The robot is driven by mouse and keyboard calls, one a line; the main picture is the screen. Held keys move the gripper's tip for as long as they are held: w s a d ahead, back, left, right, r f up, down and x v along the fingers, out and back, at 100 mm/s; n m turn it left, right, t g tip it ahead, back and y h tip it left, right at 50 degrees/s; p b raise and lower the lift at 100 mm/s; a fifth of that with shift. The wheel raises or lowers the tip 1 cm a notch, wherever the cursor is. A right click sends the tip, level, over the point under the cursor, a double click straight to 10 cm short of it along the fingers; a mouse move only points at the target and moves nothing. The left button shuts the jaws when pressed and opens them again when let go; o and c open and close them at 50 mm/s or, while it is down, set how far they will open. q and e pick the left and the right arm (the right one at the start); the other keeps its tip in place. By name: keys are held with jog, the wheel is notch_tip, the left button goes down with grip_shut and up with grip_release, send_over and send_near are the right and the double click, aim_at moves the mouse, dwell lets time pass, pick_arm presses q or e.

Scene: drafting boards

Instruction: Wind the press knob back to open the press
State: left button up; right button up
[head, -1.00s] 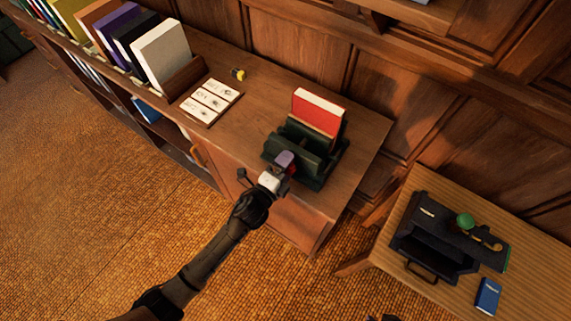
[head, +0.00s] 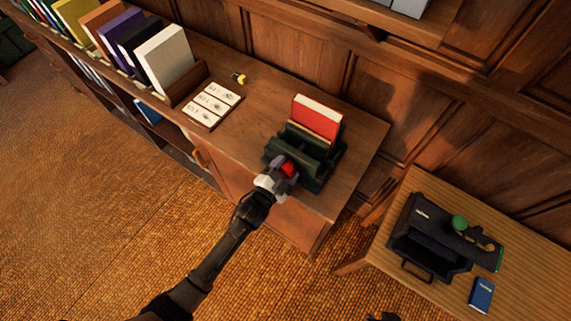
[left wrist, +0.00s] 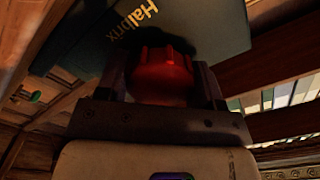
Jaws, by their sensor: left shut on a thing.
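The press (head: 323,163) is a dark green clamp on the wooden cabinet top, with a red book (head: 317,118) standing upright in it. The red press knob (head: 289,169) sits on the press's near side. My left gripper (head: 281,172) is at the knob, shut on it. In the left wrist view the red ribbed knob (left wrist: 162,75) lies between the two dark fingers of the gripper (left wrist: 162,90). Behind it is the press's dark face with the lettering "Halbrix". My right gripper is not clearly seen; only a dark bit of my body shows at the bottom edge.
A card tray (head: 212,103) and a small yellow-and-black item (head: 239,78) lie left of the press. Books (head: 165,55) stand in a row beyond. A side table (head: 520,262) at right holds a black case (head: 428,244) and a blue book (head: 481,295). The cabinet top right of the press is clear.

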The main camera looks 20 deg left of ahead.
pick_arm(q)
jog(key=n, duration=0.1)
jog(key=n+p, duration=0.1)
jog(key=n, duration=0.3)
jog(key=shift+r+p, duration=0.25)
jog(key=shift+p, duration=0.05)
jog(key=n, duration=0.3)
jog(key=shift+f+p, duration=0.1)
jog(key=shift+p, duration=0.25)
jog(key=shift+n, duration=1.2)
jog(key=n, duration=0.4)
jog(key=shift+f+n, duration=0.15)
jog(key=shift+n, duration=0.25)
jog(key=n, duration=0.6)
pick_arm(e)
notch_tip(320, 180, up, 3)
jog(key=shift+d+r, duration=0.1)
